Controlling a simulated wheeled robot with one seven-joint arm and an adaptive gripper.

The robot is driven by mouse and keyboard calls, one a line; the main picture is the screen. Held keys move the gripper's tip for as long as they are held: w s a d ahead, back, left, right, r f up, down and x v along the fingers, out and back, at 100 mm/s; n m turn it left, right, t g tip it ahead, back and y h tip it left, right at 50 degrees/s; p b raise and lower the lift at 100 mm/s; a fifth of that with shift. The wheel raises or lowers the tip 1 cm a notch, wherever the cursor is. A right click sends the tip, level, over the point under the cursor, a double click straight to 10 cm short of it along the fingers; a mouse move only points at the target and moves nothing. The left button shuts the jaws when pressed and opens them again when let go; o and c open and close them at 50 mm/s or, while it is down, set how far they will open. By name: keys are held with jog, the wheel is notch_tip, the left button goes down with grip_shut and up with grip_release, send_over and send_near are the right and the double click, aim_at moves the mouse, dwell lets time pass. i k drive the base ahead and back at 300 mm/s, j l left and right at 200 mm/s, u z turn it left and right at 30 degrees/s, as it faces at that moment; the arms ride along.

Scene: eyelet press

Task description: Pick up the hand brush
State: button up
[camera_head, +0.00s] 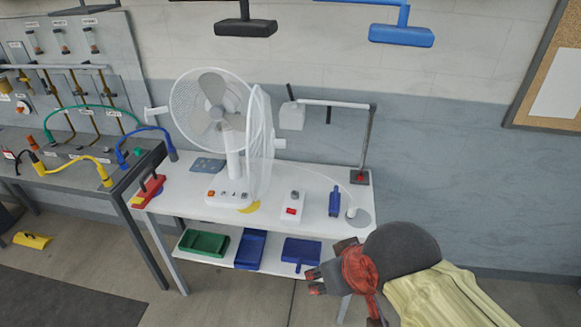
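A red block with an arched handle and a paler, yellowish underside (148,190) lies at the left end of the white table. It looks most like the hand brush, but it is too small to be sure. A small blue upright item (335,201) stands towards the right of the table; I cannot tell what it is. My gripper (315,281) is at the lower right, in front of the table's right end and well apart from the red block. Its fingertips point left with a gap between them, and nothing shows between them.
The white table (180,190) carries a fan (213,110), a switch box (292,207) and a lamp (365,140). Its lower shelf holds a green bin (204,243), a blue bin (250,248) and a blue dustpan-like item (301,251). A grey bench with cables (80,170) adjoins at left.

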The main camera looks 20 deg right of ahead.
aim_at(335, 197)
jog(key=i+l+u, duration=0.2)
jog(key=i+l, duration=0.8)
